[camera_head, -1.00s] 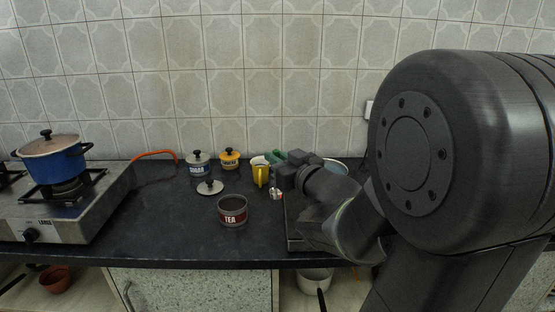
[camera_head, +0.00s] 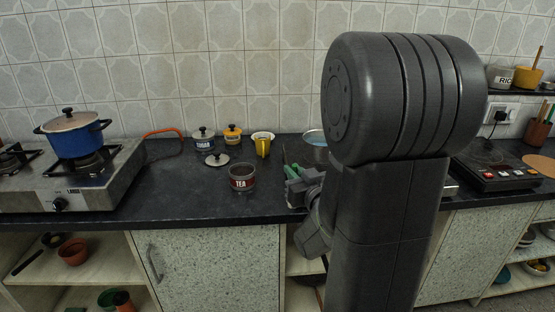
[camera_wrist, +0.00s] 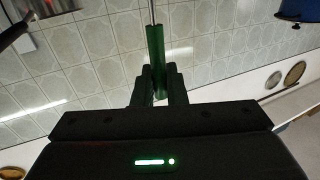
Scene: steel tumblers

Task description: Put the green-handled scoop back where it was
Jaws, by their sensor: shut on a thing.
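My gripper (camera_wrist: 160,95) is shut on the green handle of the scoop (camera_wrist: 155,50) in the wrist view. The scoop's thin metal shaft runs up out of that frame, and its bowl is out of sight. In the head view the green handle (camera_head: 286,164) shows just left of my gripper (camera_head: 290,177), above the counter's front part. My arm hides much of the area to the right. An open tea canister (camera_head: 242,178) stands on the counter to the left, its lid (camera_head: 217,159) lying behind it.
A sugar canister (camera_head: 203,143), an orange canister (camera_head: 232,135), a yellow-and-white cup (camera_head: 263,145) and a steel pot (camera_head: 316,146) stand along the back. A stove with a blue pot (camera_head: 76,141) is left. An induction plate (camera_head: 497,170) is right. The counter's left-middle is clear.

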